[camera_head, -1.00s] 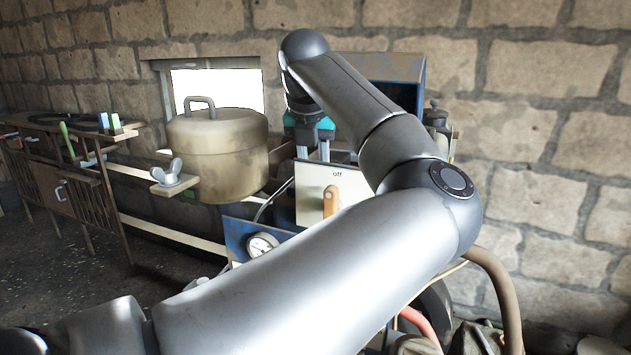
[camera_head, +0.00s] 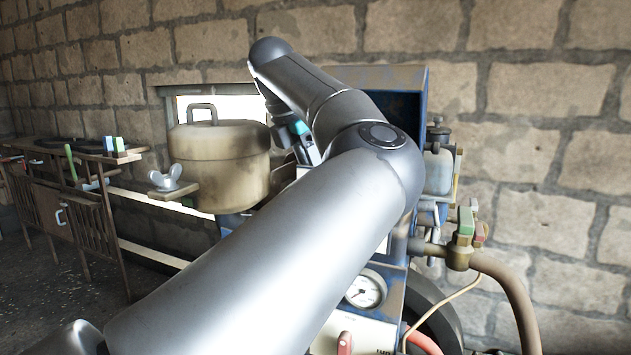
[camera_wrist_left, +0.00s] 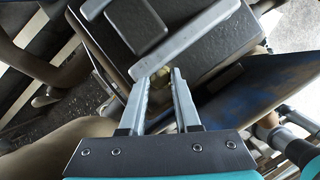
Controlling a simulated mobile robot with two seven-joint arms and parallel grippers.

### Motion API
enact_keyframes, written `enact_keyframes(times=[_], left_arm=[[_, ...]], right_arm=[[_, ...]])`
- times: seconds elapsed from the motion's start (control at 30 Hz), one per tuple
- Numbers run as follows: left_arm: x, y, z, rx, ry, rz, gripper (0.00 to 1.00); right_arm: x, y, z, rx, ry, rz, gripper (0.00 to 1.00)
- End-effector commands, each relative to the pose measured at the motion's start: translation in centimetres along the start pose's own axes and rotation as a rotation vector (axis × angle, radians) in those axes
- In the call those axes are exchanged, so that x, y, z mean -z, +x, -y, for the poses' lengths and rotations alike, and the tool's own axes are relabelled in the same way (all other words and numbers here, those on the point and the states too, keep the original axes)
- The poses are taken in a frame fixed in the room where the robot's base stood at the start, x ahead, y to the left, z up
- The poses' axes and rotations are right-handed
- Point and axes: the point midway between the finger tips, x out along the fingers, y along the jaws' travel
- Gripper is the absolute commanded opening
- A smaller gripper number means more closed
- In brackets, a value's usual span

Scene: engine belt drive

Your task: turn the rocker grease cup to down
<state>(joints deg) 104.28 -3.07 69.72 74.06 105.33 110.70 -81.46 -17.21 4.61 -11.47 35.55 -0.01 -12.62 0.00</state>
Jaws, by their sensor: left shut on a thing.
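My left gripper (camera_wrist_left: 162,78) is in the left wrist view, its two fingers close together with a narrow gap. A small brass-coloured piece (camera_wrist_left: 161,80) shows between the fingertips, at the edge of a dark box (camera_wrist_left: 195,58); I take it for the rocker grease cup, but its shape and direction are hidden. A grey bar (camera_wrist_left: 186,41) lies across the box. In the head view my arm covers the fingertips and the grease cup; only part of the teal gripper body shows beside the blue machine (camera_head: 416,88). My right gripper is out of view.
A tan lidded tank (camera_head: 220,155) stands left of my arm, with a wing nut (camera_head: 167,178) on a ledge. A blue panel (camera_wrist_left: 250,100) borders the gripper.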

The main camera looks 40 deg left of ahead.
Motion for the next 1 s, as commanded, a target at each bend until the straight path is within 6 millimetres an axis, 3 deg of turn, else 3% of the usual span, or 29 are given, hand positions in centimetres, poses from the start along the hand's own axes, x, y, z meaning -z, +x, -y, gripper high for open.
enact_keyframes(times=[0.6,0.63,0.9,1.0], left_arm=[[0.02,-0.05,-0.06,0.015,0.041,-0.001,0.0],[0.02,-0.05,-0.06,0.014,0.041,-0.001,0.32],[0.01,-0.03,-0.05,0.015,0.04,0.0,0.61],[0.01,-0.02,-0.04,0.015,0.04,0.0,0.61]], right_arm=[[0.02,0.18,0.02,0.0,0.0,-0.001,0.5],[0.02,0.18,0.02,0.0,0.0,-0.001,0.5],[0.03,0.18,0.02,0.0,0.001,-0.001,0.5],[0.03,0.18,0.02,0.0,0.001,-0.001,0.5]])
